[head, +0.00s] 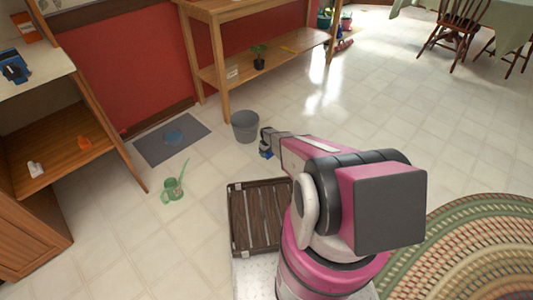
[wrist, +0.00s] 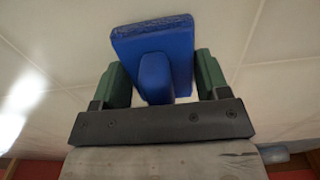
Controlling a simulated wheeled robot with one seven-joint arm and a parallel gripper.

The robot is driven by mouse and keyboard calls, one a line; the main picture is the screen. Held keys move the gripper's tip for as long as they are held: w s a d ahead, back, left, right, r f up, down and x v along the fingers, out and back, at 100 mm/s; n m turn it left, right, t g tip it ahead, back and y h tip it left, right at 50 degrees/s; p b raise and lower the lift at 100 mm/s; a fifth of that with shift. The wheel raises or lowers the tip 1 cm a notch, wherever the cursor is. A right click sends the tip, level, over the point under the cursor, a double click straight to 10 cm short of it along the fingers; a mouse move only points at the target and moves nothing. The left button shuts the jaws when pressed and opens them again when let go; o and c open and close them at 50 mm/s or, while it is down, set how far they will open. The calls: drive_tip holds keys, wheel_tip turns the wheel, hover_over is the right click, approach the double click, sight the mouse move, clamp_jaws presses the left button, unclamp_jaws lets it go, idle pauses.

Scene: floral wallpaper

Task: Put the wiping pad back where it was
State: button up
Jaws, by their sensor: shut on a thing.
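The wiping pad is a blue block with a blue grip on its back, seen large in the wrist view (wrist: 180,42). My gripper (wrist: 160,80) is shut on the grip, with a green finger on each side. In the head view my gripper (head: 266,143) is over the floor just right of the grey bucket, and a small dark blue part of the pad (head: 265,151) shows below it. The rest of the pad is hidden there.
The wooden shelf at left (head: 58,150) holds several small items. A wooden bench (head: 222,65) stands behind. Open floor lies right.

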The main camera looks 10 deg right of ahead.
drive_tip(key=o, duration=0.9)
drive_tip(key=shift+f, duration=0.15)
drive_tip(key=shift+r, duration=0.65)
drive_tip(key=r, duration=1.1)
drive_tip(key=shift+s, duration=0.2)
drive_tip(key=s+r+m, duration=0.3)
drive_tip(key=s+r, duration=1.5)
drive_tip(key=r, duration=0.3)
drive_tip(key=s+r+m, duration=0.4)
drive_tip(key=s+r, duration=1.5)
drive_tip(key=r, duration=0.2)
drive_tip(key=shift+r, duration=0.2)
